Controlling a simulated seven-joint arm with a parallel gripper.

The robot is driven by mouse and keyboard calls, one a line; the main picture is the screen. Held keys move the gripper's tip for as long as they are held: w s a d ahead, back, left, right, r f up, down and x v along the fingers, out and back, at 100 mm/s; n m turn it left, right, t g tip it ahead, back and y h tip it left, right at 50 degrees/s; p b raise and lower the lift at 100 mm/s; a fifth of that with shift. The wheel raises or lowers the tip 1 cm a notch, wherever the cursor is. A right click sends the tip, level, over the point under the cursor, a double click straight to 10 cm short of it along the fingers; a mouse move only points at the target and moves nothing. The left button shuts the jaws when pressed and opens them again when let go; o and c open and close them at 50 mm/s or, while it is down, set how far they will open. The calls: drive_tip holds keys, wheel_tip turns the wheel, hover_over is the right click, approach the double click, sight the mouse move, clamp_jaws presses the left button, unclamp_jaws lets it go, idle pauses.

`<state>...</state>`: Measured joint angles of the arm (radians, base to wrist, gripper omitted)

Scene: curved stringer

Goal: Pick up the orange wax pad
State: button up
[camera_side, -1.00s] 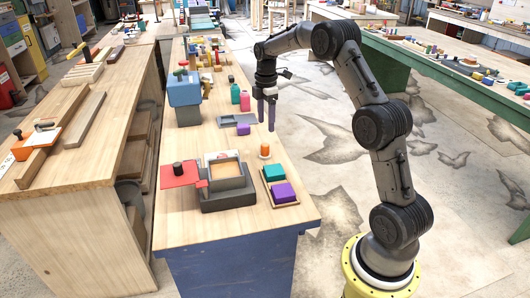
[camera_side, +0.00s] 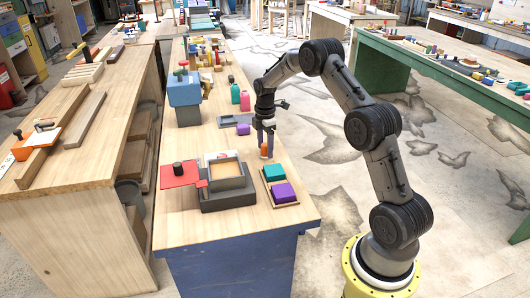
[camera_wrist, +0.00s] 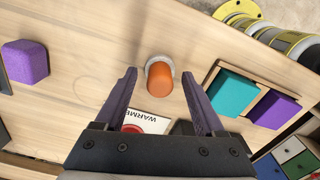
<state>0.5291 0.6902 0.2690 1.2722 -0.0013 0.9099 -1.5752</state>
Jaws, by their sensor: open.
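The orange wax pad (camera_side: 264,150) stands upright on the wooden bench near its right edge; in the wrist view the orange pad (camera_wrist: 159,79) shows as a rounded orange cylinder on a pale round base. My gripper (camera_side: 265,138) is just above and around it in the side view. In the wrist view my gripper (camera_wrist: 160,92) has its two purple fingers spread apart, with the pad seen between and slightly beyond the tips. Nothing is held. Whether the fingertips are level with the pad is hard to tell.
A tray (camera_side: 284,204) with a teal block (camera_side: 274,173) and a purple block (camera_side: 283,193) lies close in front of the pad. A grey box-like device (camera_side: 228,196) with a red plate (camera_side: 180,174) sits to the left. Another purple block (camera_side: 243,129) lies behind.

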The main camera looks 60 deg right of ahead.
sight(265, 144)
clamp_jaws()
drive_tip(key=shift+r, duration=0.1)
idle(0.4)
drive_tip(key=shift+w+r, duration=0.1)
drive_tip(key=shift+r, duration=0.4)
wheel_tip(265, 144, up, 2)
drive_tip(key=shift+r, duration=0.1)
drive_tip(key=s+a+r, duration=0.7)
drive_tip(key=s+r, duration=0.2)
drive_tip(key=s, duration=0.3)
drive_tip(key=shift+s+r, duration=0.15)
drive_tip(key=shift+r, duration=0.15)
